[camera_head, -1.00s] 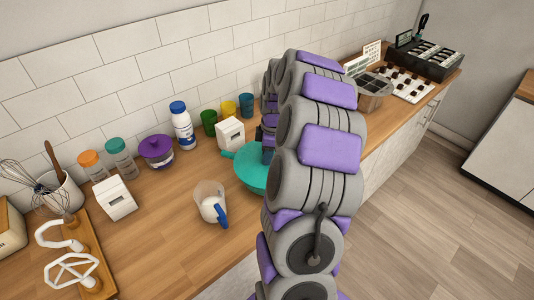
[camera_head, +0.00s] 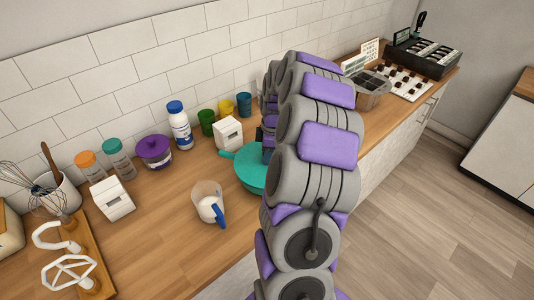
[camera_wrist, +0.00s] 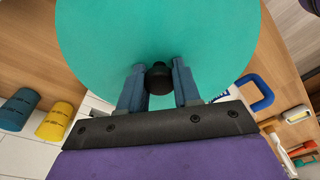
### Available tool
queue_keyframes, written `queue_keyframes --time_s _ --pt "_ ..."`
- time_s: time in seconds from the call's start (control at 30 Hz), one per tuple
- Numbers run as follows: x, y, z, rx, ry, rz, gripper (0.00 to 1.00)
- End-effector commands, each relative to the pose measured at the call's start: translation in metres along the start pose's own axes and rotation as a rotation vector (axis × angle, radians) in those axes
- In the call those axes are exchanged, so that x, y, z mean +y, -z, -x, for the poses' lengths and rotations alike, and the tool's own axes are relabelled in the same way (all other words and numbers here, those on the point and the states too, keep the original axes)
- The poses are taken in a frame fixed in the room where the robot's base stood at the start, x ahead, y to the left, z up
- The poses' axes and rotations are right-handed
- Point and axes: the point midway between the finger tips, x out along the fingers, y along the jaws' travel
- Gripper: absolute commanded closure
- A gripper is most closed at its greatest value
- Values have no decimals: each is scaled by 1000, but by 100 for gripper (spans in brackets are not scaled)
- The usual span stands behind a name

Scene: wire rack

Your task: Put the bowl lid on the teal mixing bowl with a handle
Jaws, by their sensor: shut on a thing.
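The bowl lid (camera_wrist: 160,35) is a wide teal disc with a black knob (camera_wrist: 159,78), seen from close above in the wrist view. My gripper (camera_wrist: 158,75) is shut on the knob, with one blue-grey finger on each side. In the head view my arm hides most of the gripper. The teal mixing bowl (camera_head: 227,154) shows there by its handle, sticking out to the left beside my arm. A teal round surface joins it. I cannot tell whether the lid touches the bowl's rim; the bowl is hidden under the lid in the wrist view.
A clear measuring jug (camera_head: 208,203) with a blue handle stands in front left of the bowl. A white box (camera_head: 228,133) stands just behind it, with green, yellow and blue cups (camera_head: 244,103) near the wall. Bare counter lies between.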

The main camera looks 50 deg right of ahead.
Motion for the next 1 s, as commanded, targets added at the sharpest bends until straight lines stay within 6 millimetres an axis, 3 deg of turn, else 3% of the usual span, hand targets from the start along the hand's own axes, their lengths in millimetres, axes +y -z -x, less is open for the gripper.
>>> queue_keyframes --time_s 1.0 --pt "-2 1 -4 0 -1 0 100"
